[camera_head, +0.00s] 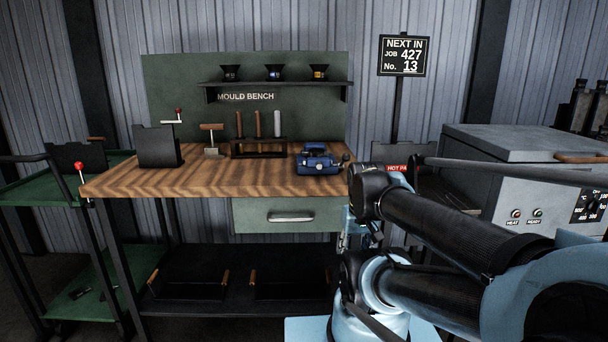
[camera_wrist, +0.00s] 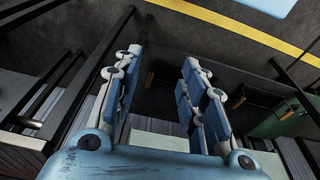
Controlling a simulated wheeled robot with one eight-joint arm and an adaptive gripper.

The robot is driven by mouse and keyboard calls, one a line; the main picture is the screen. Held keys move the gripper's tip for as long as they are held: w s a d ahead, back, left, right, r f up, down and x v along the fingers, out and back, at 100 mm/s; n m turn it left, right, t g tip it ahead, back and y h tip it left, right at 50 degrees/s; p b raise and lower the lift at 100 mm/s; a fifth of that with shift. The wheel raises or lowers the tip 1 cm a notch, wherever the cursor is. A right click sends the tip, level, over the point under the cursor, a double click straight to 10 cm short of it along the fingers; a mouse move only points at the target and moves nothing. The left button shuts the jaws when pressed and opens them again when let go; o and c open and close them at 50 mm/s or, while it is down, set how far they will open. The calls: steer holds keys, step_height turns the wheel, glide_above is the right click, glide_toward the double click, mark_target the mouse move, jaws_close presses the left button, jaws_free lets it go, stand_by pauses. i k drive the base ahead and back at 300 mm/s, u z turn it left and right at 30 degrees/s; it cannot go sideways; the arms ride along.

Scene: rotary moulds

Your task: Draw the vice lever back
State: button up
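A blue vice (camera_head: 318,162) stands on the right end of the wooden bench top in the head view. A short dark lever with a round end (camera_head: 346,158) shows at its right side, small and partly merged with the dark background. My gripper shows in the wrist view (camera_wrist: 162,60) with its two blue-padded fingers spread apart and nothing between them. In the head view it is mostly hidden by my arm, low in front of the bench's right end, below the vice and apart from it. The vice is not recognisable in the wrist view.
The wooden bench (camera_head: 200,179) has a drawer (camera_head: 290,217) below its right half. A red-knobbed lever (camera_head: 80,168) stands at its left edge. A tool rack (camera_head: 258,149) stands left of the vice.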

mark_target(345, 157)
steer(key=u, duration=0.05)
steer(key=k, duration=0.7)
steer(key=z, duration=0.55)
steer(key=k, duration=0.75)
steer(key=z, duration=0.55)
